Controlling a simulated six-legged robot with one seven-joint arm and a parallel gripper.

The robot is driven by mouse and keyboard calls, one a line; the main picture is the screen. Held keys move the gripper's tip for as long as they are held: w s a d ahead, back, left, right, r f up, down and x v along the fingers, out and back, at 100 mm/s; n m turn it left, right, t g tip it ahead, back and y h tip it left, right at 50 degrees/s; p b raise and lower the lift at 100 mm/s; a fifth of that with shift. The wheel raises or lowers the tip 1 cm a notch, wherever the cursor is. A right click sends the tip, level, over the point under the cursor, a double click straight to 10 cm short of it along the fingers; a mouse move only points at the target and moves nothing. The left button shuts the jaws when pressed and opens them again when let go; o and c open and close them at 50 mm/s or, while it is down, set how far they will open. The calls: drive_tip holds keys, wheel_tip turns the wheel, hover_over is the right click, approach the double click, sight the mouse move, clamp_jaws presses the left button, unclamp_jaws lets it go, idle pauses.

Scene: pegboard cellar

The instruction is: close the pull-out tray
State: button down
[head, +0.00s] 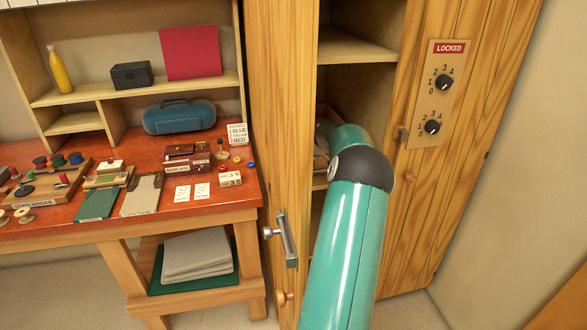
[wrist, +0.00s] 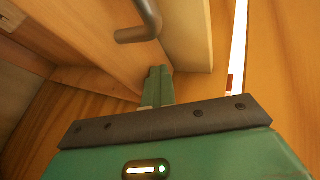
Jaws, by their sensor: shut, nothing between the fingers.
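The tall wooden cabinet (head: 262,110) has its left part open in the head view, and my teal arm reaches into it. What looks like the pull-out tray (head: 345,107) is inside at mid height, mostly hidden behind my arm. My gripper is hidden in the head view. In the wrist view my gripper (wrist: 159,72) is shut and empty, its fingertips close to a wooden panel (wrist: 95,35). I cannot tell whether they touch it. A grey bar handle (wrist: 145,20) is just above the fingers. I cannot tell how far out the tray stands.
A fixed panel with a LOCKED sign (head: 449,47) and two dials is right of the opening. A metal door handle (head: 287,240) sticks out at lower left of my arm. A red-topped workbench (head: 60,215) with many small things stands at the left. An upper shelf (head: 355,50) is empty.

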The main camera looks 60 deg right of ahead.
drive_tip(key=shift+w+d, duration=0.1)
drive_tip(key=shift+w, duration=0.1)
drive_tip(key=shift+s+r, duration=0.1)
drive_tip(key=shift+r, duration=0.15)
drive_tip(key=v, duration=1.3)
drive_tip(key=shift+s, duration=0.25)
drive_tip(key=shift+r, duration=0.1)
